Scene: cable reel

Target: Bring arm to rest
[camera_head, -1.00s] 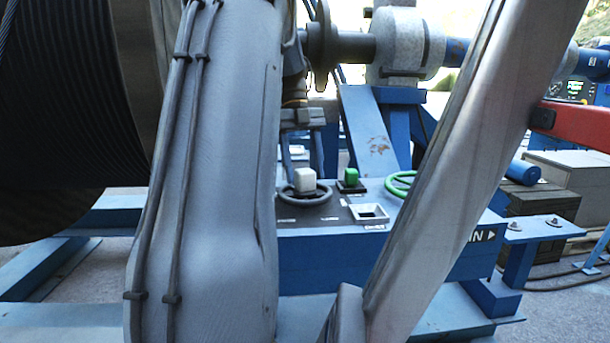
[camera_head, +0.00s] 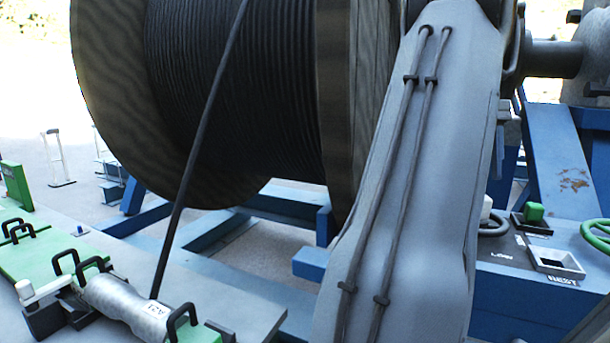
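My grey arm link (camera_head: 425,190), with two thin cables along it, fills the middle right of the head view. It rises past the top edge and blocks what is behind it. My gripper cannot be made out clearly; the area beyond the link is mostly hidden, so its fingers do not show. To the right of the link is a blue control box with a square, pale-rimmed socket (camera_head: 556,262) marked REST. The socket looks empty. A green block (camera_head: 534,212) sits in a dark square holder beside it. A white knob (camera_head: 486,208) is partly hidden by the link.
A large cable reel (camera_head: 235,90) stands behind on a blue frame. A dark cable (camera_head: 200,150) runs down to a grey sleeve (camera_head: 125,305) marked A21 on a bench (camera_head: 240,310) with green plates and black handles. A green handwheel (camera_head: 597,238) is at the right edge.

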